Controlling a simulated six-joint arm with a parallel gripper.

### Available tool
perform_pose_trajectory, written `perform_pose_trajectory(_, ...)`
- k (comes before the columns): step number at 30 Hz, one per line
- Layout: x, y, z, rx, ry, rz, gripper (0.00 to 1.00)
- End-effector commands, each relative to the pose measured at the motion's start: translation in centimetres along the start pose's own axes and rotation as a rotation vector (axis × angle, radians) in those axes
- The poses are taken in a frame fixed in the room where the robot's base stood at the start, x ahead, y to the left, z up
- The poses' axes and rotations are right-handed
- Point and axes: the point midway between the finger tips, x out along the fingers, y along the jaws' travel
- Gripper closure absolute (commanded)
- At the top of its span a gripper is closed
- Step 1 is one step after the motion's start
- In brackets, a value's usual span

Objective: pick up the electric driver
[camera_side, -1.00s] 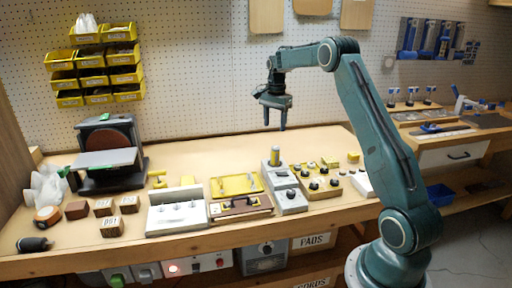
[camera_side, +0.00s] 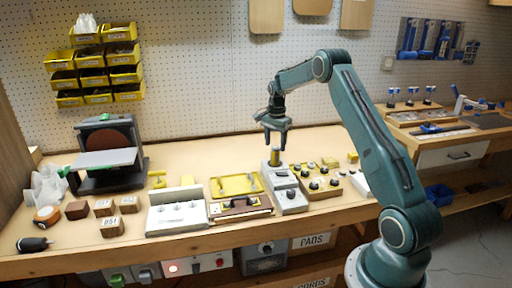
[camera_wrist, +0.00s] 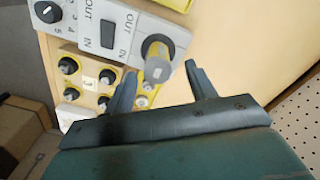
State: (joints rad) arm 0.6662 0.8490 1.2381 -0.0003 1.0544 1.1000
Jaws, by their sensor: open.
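An upright yellow and grey cylinder with a dark top (camera_side: 275,156), which looks like the electric driver, stands in a grey block (camera_side: 271,172) near the middle of the bench. In the wrist view the cylinder (camera_wrist: 158,50) shows end-on, beside IN and OUT markings on the block (camera_wrist: 110,22). My gripper (camera_side: 275,146) is open, pointing down just above and around the cylinder's top. In the wrist view the cylinder lies roughly between and just beyond the fingertips (camera_wrist: 160,70). I cannot tell whether a finger touches it.
A yellow panel with several black knobs (camera_side: 318,183) stands close on the right. A yellow tray (camera_side: 236,184) and a brown box (camera_side: 238,208) lie to the left. A sander (camera_side: 106,152) stands farther left. The bench behind the cylinder is clear.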

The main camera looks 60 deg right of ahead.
Motion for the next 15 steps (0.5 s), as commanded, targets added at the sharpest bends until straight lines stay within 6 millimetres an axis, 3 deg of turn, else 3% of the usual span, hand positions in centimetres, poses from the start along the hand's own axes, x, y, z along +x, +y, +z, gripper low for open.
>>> perform_pose_trajectory(15,1.8,0.1,0.0,0.000,-0.001,0.002,0.44)
